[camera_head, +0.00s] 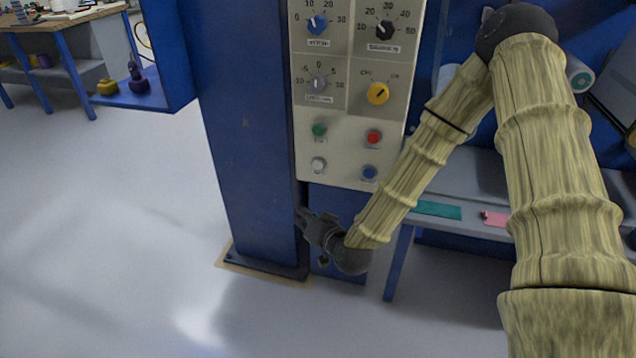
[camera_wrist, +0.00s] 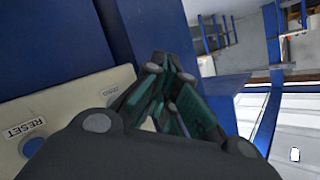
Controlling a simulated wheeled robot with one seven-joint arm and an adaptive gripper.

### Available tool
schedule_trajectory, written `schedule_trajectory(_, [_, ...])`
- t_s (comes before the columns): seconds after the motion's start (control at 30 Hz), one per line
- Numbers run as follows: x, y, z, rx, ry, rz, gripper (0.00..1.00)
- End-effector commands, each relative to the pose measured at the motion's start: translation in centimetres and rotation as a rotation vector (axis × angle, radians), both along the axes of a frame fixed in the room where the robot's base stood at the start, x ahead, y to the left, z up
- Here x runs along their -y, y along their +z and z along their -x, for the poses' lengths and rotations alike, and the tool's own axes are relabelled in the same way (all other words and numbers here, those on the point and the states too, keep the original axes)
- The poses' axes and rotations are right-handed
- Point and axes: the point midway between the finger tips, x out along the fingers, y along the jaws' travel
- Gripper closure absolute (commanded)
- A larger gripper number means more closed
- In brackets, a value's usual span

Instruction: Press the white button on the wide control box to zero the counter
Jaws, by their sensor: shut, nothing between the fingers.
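The control box (camera_head: 343,155) has a cream panel on the blue machine frame. Its white button (camera_head: 318,164) is at the lower left, under a green button (camera_head: 319,130) and left of a blue button (camera_head: 369,172). A red button (camera_head: 373,137) is above the blue one. My gripper (camera_head: 301,219) is shut and empty, below the panel's lower left corner and apart from the white button in the picture. In the wrist view my fingertips (camera_wrist: 165,68) are together beside the cream panel (camera_wrist: 68,105). A blue button (camera_wrist: 33,146) by a RESET label shows there; the white button is not clear.
Above the buttons are several knobs, including a yellow one (camera_head: 378,93). A blue post (camera_head: 245,150) stands left of the panel. A grey bench (camera_head: 470,180) with a teal strip (camera_head: 437,210) and a pink piece (camera_head: 495,219) is at right. The floor at left is open.

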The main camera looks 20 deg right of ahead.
Motion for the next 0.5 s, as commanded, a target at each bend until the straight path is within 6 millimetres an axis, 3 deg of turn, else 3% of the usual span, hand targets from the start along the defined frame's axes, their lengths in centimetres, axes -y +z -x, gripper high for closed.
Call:
schedule_trajectory(0.1, [0.8,1.3,-2.2,0.095,-0.031,-0.039,1.0])
schedule_trajectory(0.2, [1.3,2.6,-3.1,0.144,-0.047,-0.058,1.0])
schedule_trajectory(0.5, [1.5,3.7,-3.7,0.175,-0.056,-0.07,1.0])
